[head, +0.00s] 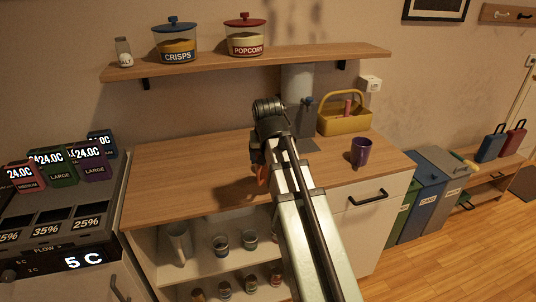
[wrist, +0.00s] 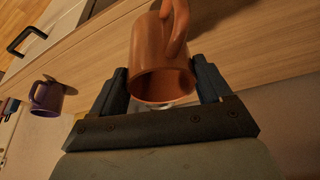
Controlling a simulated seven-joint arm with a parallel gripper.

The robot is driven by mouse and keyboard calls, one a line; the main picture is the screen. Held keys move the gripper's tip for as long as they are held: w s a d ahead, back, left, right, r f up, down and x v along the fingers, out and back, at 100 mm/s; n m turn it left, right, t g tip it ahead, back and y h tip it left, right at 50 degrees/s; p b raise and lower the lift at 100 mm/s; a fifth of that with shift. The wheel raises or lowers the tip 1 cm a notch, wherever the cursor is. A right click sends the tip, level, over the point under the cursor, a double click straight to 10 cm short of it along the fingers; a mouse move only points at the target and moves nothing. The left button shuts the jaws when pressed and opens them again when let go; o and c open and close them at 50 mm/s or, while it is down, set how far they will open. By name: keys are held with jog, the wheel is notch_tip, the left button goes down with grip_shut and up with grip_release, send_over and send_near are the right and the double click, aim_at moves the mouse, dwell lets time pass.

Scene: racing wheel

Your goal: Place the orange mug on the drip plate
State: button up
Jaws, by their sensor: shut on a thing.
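My gripper (wrist: 162,84) is shut on the orange mug (wrist: 163,68), with one finger on either side of its body. In the wrist view the mug's open rim faces the camera and its handle is at the top. In the head view my arm hides most of the gripper, and only an orange sliver of the mug (head: 263,175) shows above the counter. A dark flat patch, which looks like the drip plate (head: 310,146), lies at the foot of the grey dispenser (head: 296,88), to the right of my gripper. My arm partly covers this area.
A purple mug (head: 361,152) stands on the counter (head: 175,175) at the right. A yellow caddy (head: 343,122) stands behind it, beside the dispenser. A shelf (head: 210,66) with jars hangs above. The counter's left part is clear.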

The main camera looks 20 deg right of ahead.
jog(key=shift+d, duration=0.95)
jog(key=w+a+f+n+y, duration=0.2)
jog(key=w+a+f+n, duration=0.25)
jog(key=w+a, duration=0.55)
jog(key=w+d+r+m+h, duration=0.2)
jog(key=w+d+r+m, duration=0.55)
jog(key=d, duration=0.55)
jog(key=shift+n, duration=0.7)
jog(key=shift+w+a+f, duration=0.1)
jog(key=shift+w+f, duration=0.05)
jog(key=shift+f, duration=1.3)
jog(key=shift+w+a+f, duration=0.1)
jog(key=shift+w+f, duration=0.1)
jog(key=shift+f, duration=1.3)
jog(key=shift+w+a+f, duration=0.1)
jog(key=shift+w+f, duration=0.05)
jog(key=shift+f, duration=1.3)
jog(key=shift+f, duration=0.2)
jog(key=o, duration=1.8)
jog(key=shift+c, duration=0.2)
jog(key=shift+r, duration=0.1)
